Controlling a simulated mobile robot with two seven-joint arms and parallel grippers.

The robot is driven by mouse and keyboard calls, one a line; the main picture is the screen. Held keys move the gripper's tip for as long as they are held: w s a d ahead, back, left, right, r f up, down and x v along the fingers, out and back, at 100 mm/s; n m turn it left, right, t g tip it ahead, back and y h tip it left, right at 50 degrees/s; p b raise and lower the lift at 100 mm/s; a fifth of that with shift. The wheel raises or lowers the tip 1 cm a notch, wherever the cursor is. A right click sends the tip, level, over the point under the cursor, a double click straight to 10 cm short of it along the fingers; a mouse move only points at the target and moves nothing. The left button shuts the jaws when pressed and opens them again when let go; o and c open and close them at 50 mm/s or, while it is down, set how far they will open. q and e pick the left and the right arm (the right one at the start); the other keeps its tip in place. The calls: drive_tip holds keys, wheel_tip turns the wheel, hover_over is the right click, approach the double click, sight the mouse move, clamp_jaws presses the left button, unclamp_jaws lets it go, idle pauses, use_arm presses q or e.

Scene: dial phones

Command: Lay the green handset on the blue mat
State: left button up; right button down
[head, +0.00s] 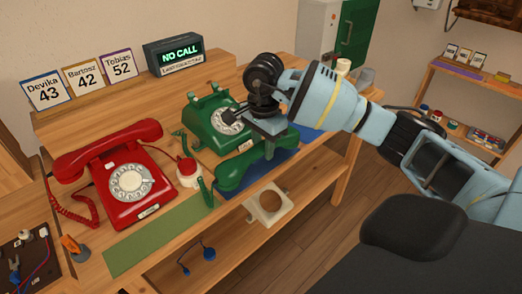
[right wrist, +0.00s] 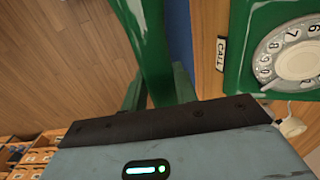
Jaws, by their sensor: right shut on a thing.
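The green handset (head: 240,168) is in the grip of my right gripper (head: 268,145), in front of the green dial phone (head: 215,128). The handset also shows between the fingers in the right wrist view (right wrist: 150,50). The blue mat (head: 282,161) is under and around the handset, partly covered by it and my gripper. A blue strip of it shows beside the handset in the right wrist view (right wrist: 181,45). I cannot tell whether the handset touches the mat. The green phone's cradle is empty. My left gripper is not in view.
A red phone (head: 125,180) with its handset on stands at the left. A red-topped white item (head: 188,172) stands between the phones. A green mat (head: 155,238) lies at the front. Number cards and a display stand behind.

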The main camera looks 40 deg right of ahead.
drive_tip(key=shift+w+d, duration=0.3)
drive_tip(key=shift+w, duration=0.4)
drive_tip(key=shift+w, duration=0.1)
drive_tip(key=shift+w+d, duration=0.1)
drive_tip(key=shift+w, duration=0.1)
drive_tip(key=shift+f, duration=1.8)
drive_tip(key=shift+f, duration=0.2)
drive_tip(key=c, duration=1.1)
unclamp_jaws()
drive_tip(key=shift+r, duration=0.1)
wheel_tip(320, 180, up, 12)
drive_tip(key=shift+r+p, duration=0.1)
drive_tip(key=shift+p, duration=0.2)
